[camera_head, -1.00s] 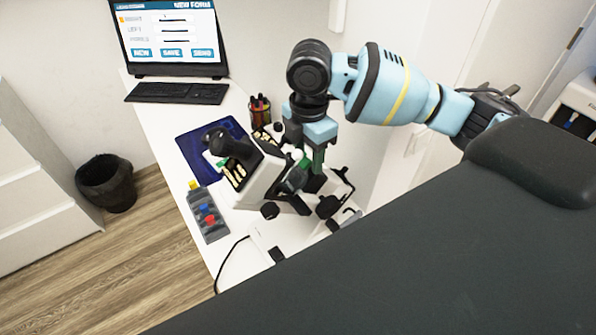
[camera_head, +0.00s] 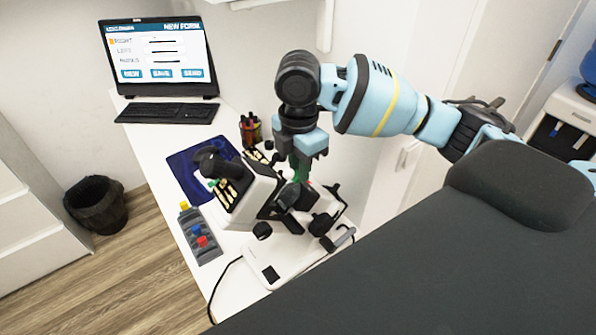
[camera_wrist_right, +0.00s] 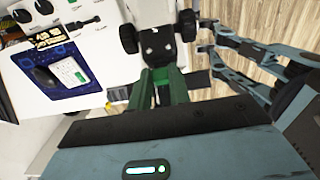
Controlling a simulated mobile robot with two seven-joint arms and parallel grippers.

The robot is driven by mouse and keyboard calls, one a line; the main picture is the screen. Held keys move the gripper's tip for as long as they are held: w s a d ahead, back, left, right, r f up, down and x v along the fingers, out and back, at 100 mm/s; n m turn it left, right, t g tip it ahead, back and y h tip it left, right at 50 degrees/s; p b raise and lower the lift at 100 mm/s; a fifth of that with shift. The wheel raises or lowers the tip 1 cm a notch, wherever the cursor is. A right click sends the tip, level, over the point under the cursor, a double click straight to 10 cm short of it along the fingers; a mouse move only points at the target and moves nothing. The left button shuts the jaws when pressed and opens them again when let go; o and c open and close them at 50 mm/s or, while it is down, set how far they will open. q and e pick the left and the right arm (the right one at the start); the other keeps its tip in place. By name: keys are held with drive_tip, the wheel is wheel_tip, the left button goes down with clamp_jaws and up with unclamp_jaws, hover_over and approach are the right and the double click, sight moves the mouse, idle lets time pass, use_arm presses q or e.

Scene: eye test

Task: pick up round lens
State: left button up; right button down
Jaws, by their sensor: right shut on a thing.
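My right gripper (camera_head: 301,178) reaches down from above behind the white and black eyepiece instrument (camera_head: 248,198) on the desk. I cannot make out a round lens elsewhere.
A bin (camera_head: 96,204) stands on the floor.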

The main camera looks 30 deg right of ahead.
drive_tip(key=shift+s+d+r, duration=0.15)
drive_tip(key=shift+s+r, duration=0.05)
drive_tip(key=shift+r, duration=0.85)
drive_tip(key=s+d+r, duration=0.1)
drive_tip(key=s+d, duration=0.7)
drive_tip(key=s, duration=0.5)
drive_tip(key=shift+d+r, duration=0.2)
drive_tip(key=shift+d, duration=0.05)
